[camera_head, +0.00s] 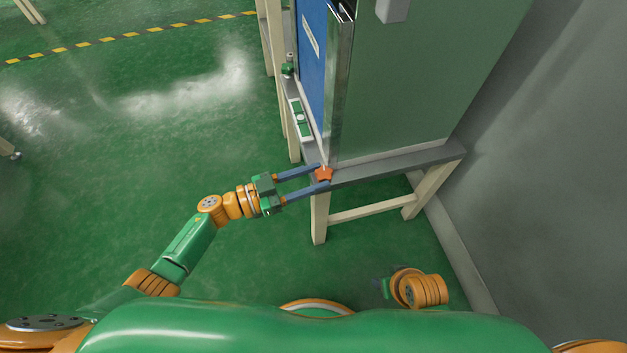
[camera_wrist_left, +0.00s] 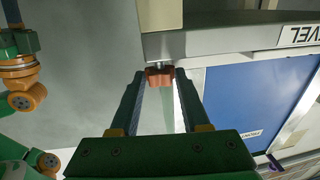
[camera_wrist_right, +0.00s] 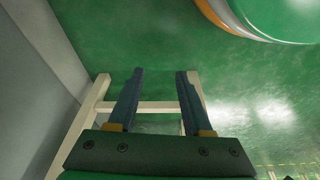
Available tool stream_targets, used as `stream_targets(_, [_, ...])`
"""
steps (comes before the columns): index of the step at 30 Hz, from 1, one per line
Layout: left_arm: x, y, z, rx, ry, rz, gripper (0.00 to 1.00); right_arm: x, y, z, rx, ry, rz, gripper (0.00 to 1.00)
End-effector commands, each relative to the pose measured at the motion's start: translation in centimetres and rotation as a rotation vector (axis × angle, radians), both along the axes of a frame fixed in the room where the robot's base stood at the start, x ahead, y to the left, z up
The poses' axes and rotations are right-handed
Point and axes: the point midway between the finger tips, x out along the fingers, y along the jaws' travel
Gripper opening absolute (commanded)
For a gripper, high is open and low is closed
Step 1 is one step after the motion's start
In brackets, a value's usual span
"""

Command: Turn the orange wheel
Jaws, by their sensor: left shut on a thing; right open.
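The orange wheel (camera_head: 324,174) is a small lobed knob at the near corner of the stand's top, below the cabinet's metal edge. My left gripper (camera_head: 324,177) reaches it from the left, with one blue finger on each side, shut on it. In the left wrist view the wheel (camera_wrist_left: 160,77) sits between the fingertips on a short shaft, its edges partly hidden by the fingers. My right gripper (camera_wrist_right: 160,72) is open and empty, above the green floor with the stand's legs beyond it. In the head view it is mostly hidden near my body.
The stand (camera_head: 400,166) with cream legs carries a tall grey-green cabinet (camera_head: 420,80) with a blue front (camera_head: 312,55). A green bubble level (camera_head: 300,118) lies along the stand's left side. A grey wall (camera_head: 560,150) closes the right.

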Motion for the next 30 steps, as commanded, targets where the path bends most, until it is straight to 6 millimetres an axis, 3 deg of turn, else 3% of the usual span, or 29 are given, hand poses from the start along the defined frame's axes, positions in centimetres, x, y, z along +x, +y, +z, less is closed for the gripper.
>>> stream_targets(9, [0.0, 0.0, 0.1, 0.000, 0.000, -0.011, 0.00, 0.0, 0.0, 0.4, 0.000, -0.001, 0.000, 0.50])
stream_targets(10, [0.0, 0.0, 0.1, 0.000, 0.000, -0.011, 0.49, 0.0, 0.0, 0.4, 0.000, -0.001, 0.000, 0.50])
stream_targets(13, [0.0, 0.0, 0.1, 0.000, 0.000, -0.011, 0.76, 0.0, 0.0, 0.4, 0.000, -0.001, 0.000, 0.50])
stream_targets(23, [-0.1, 0.4, 0.1, 0.001, 0.002, -0.009, 0.77, 0.1, 0.0, 0.6, 0.001, -0.005, -0.001, 0.50])
stream_targets(30, [-2.1, 5.0, 0.1, 0.004, 0.004, -0.009, 0.77, -0.5, -0.1, -1.4, -0.004, 0.015, 0.001, 0.50])
